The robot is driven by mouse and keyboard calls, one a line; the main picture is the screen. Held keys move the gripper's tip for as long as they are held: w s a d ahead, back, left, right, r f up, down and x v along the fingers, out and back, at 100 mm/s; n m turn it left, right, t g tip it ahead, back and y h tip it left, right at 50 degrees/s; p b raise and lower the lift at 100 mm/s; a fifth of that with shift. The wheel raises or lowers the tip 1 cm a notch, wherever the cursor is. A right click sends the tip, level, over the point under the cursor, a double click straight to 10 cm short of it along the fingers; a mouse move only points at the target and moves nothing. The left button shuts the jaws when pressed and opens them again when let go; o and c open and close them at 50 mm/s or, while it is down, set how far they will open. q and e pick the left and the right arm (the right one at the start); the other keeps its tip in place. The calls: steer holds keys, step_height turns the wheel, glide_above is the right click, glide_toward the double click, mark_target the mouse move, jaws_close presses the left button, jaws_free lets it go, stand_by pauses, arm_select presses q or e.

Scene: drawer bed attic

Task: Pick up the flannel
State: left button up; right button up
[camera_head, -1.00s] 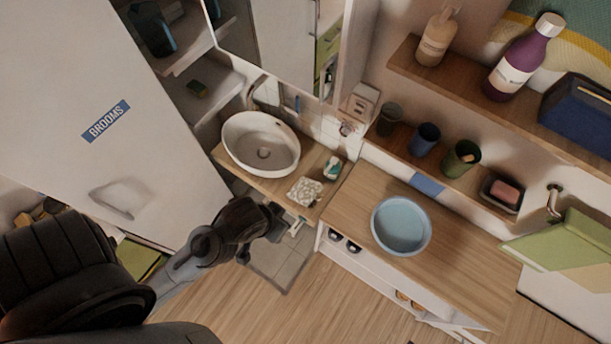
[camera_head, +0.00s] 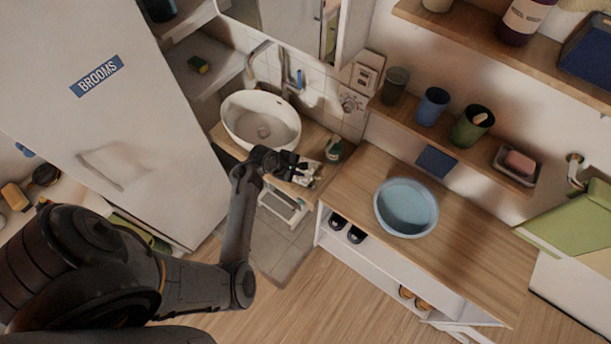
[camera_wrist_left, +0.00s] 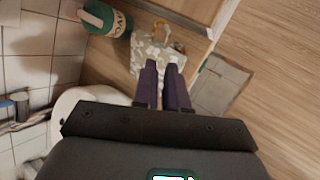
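The flannel is a pale cloth with a grey-beige pattern on the wooden counter beside the washbasin. In the head view my left gripper partly hides it. The flannel (camera_wrist_left: 146,50) shows more clearly in the left wrist view, just beyond the fingertips. My left gripper (camera_head: 303,170) is over the flannel at the counter's front part. In the left wrist view the two dark fingers of the left gripper (camera_wrist_left: 161,66) stand a little apart, with no cloth visibly held between them. Whether they touch the cloth I cannot tell. My right gripper is not in view.
A green soap bottle (camera_head: 334,149) stands close behind the flannel; the same bottle (camera_wrist_left: 106,19) is at upper left in the wrist view. The white washbasin (camera_head: 262,120) is to the left. A blue bowl (camera_head: 406,207) sits on the right-hand counter.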

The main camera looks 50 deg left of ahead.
mark_target(308, 177)
arm_select(q)
steer(key=w+f, duration=0.2)
steer(key=w+f+b, duration=0.1)
steer(key=shift+w+d+f, duration=0.2)
steer(key=shift+w+d, duration=0.15)
steer(key=shift+w, duration=0.05)
steer(key=x, duration=0.3)
steer(key=b+x, duration=0.1)
steer(key=x, duration=0.1)
steer(key=shift+w+d+f, duration=0.15)
steer(key=shift+w+d, duration=0.2)
jaws_close()
